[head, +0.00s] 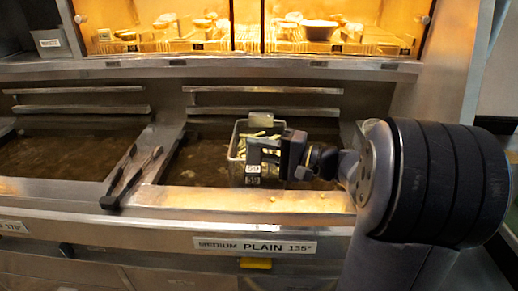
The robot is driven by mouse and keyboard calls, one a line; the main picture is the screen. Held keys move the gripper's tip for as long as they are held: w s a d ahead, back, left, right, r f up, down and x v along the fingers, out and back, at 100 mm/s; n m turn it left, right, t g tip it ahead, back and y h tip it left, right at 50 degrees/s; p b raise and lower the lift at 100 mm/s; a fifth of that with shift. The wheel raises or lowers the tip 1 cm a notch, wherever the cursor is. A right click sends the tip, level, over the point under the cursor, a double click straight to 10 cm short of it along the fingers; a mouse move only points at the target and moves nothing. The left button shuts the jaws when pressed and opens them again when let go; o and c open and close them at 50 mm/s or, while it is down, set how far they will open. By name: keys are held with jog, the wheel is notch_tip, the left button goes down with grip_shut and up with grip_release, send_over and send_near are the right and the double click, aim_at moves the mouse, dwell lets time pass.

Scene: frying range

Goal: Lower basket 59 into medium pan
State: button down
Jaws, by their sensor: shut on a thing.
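Basket 59 (238,151) is a metal fry basket with pale fry-like pieces (262,146) inside. It is in the right-hand oil pan, with a small number tag (253,169) on its front. My gripper (268,158) is shut on the basket at its front right side, and the grip hides part of the basket. The medium pan (195,160) holds brown oil and has a "MEDIUM PLAIN 135°" label below its front edge. The basket's lower part seems to be at or in the oil, but its exact depth is hard to tell.
A second oil pan (55,160) lies to the left. Dark-handled tongs (133,176) lie across the divider between the pans. A lit warming cabinet (250,30) with several food items stands behind. A metal side wall (445,75) rises at the right.

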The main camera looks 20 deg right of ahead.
notch_tip(320, 180, down, 11)
jog(key=b, duration=0.9)
jog(key=shift+r+b, duration=0.15)
jog(key=shift+b, duration=0.25)
jog(key=shift+f+b, duration=0.55)
jog(key=shift+b, duration=0.15)
jog(key=c, duration=1.2)
grip_release()
jog(key=shift+o, duration=0.2)
jog(key=shift+f, duration=0.1)
jog(key=v, duration=1)
jog(key=shift+s+d, duration=0.3)
jog(key=x, duration=1.1)
jog(key=shift+d+r+p, duration=0.1)
jog(key=shift+r+p, duration=0.2)
jog(key=shift+p, duration=0.05)
